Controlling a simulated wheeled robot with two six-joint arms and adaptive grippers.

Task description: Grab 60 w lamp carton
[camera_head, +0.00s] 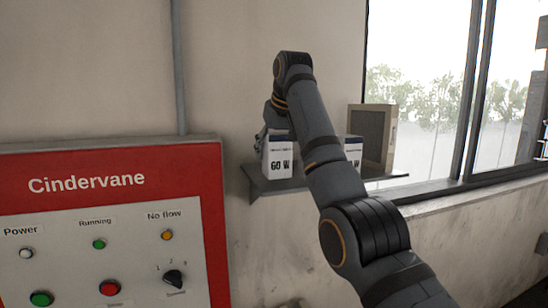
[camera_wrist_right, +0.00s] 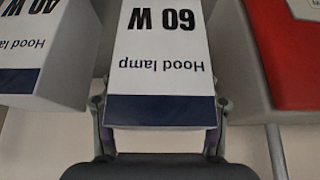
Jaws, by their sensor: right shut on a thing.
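The 60 W lamp carton (camera_head: 280,163), white with a dark blue end band, is upright at the left part of a grey wall shelf (camera_head: 262,184). In the right wrist view the carton (camera_wrist_right: 158,62) reads "Hood lamp 60 W" upside down. My right gripper (camera_head: 264,141) is shut on it, with one finger on each side near the blue band. I cannot tell whether its base touches the shelf. A second white carton (camera_head: 353,152) stands to its right, partly behind my right arm; it also shows in the wrist view (camera_wrist_right: 38,50). My left gripper is out of view.
A beige box with a dark front (camera_head: 372,138) stands at the shelf's right end, by the window. A red-framed control panel (camera_head: 110,215) marked "Cindervane" is at left. A grey pipe (camera_head: 179,70) runs up the wall.

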